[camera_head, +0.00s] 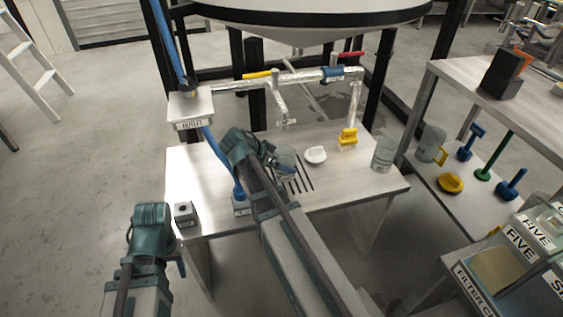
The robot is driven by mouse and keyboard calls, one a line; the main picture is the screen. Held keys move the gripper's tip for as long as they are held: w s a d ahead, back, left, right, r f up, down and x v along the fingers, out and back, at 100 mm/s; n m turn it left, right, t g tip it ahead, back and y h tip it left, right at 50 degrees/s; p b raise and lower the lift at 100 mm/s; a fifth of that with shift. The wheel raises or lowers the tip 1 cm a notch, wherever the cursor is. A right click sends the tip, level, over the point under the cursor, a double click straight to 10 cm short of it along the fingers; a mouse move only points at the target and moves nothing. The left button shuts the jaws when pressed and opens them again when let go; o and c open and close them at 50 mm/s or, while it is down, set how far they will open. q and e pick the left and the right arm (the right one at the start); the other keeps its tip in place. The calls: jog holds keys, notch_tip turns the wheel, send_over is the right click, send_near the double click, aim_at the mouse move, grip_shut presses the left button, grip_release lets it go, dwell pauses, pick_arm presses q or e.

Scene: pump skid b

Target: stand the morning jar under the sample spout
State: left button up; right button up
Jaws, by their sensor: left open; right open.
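A clear, grey-looking jar (286,158) stands upright on the bench by the dark drain slots (303,180), below and in front of a silver down-pipe (281,108) that looks like the sample spout. A second clear jar (383,156) stands at the bench's right end. I cannot read which is the morning jar. My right gripper (279,167) is open beside the first jar and partly covers it; I cannot tell whether they touch. My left gripper (152,222) is open and empty left of the bench.
A white lid-like piece (315,155) and a yellow labelled piece (347,139) lie on the bench (340,190). A small dark-topped block (186,213) sits at its left corner. Yellow (258,74), blue (333,72) and red (350,54) valve handles line the pipe. A shelf (475,190) at right holds coloured tools.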

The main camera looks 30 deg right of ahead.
jog(key=shift+a+r, duration=0.1)
jog(key=p+v, duration=0.5)
jog(key=v, duration=0.1)
jog(key=shift+a+r, duration=0.25)
dwell(0.6)
jog(key=s+a+r+n+y+p, duration=0.1)
jog(key=s+a+r+n+p, duration=0.1)
jog(key=a+r+n+p, duration=0.1)
jog(key=s+a+r+n+y+p, duration=0.1)
jog(key=s+a+r+n+p, duration=0.1)
jog(key=a+p, duration=0.2)
jog(key=s+a+r+n+y+p, duration=0.1)
jog(key=s+a+r+n+p, duration=0.1)
jog(key=a+r+n+p, duration=0.1)
jog(key=shift+a+r+n+y+p, duration=0.35)
jog(key=shift+a+p, duration=0.35)
jog(key=shift+p, duration=0.55)
jog(key=s+a+r+n+y+p, duration=0.2)
jog(key=s+a+r+n+p, duration=0.2)
jog(key=s+a+n+p, duration=0.1)
jog(key=s+a+r+n+g+y+p, duration=0.1)
jog(key=s+a+r+n+p, duration=0.3)
jog(key=a, duration=0.4)
jog(key=shift+s+r+n+y+p, duration=0.45)
jog(key=shift+r+n+p, duration=0.1)
jog(key=shift+n+p, duration=0.7)
